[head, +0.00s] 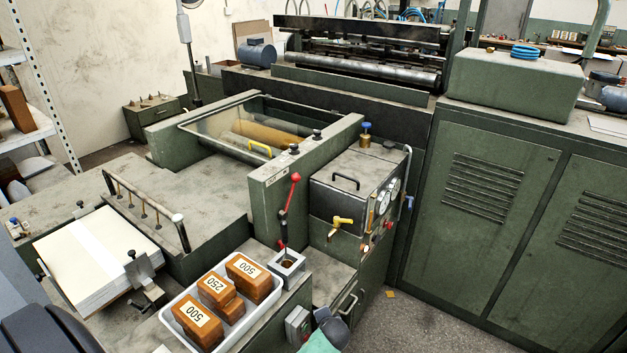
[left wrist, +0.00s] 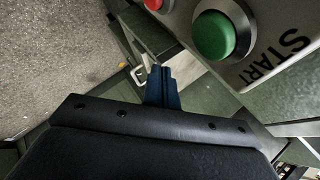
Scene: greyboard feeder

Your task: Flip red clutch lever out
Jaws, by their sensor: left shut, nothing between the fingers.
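The red clutch lever (head: 290,196) has a round red knob and stands nearly upright, leaning slightly right, at the front side of the green housing (head: 262,205) in the head view. In the left wrist view my left gripper (left wrist: 161,70) shows two dark blue fingers, shut and empty. They are below a large green START button (left wrist: 222,34), apart from the lever, which is not in that view. In the head view a dark shape at the bottom edge, beside the grey button box, seems to be part of this gripper. My right gripper is not in view.
A white tray (head: 212,350) with brown numbered blocks stands left of the grey button box (head: 298,325). A yellow-handled tap (head: 341,222) and gauges (head: 383,202) are right of the lever. A paper stack (head: 92,255) lies at left. Bare floor (head: 430,318) is at lower right.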

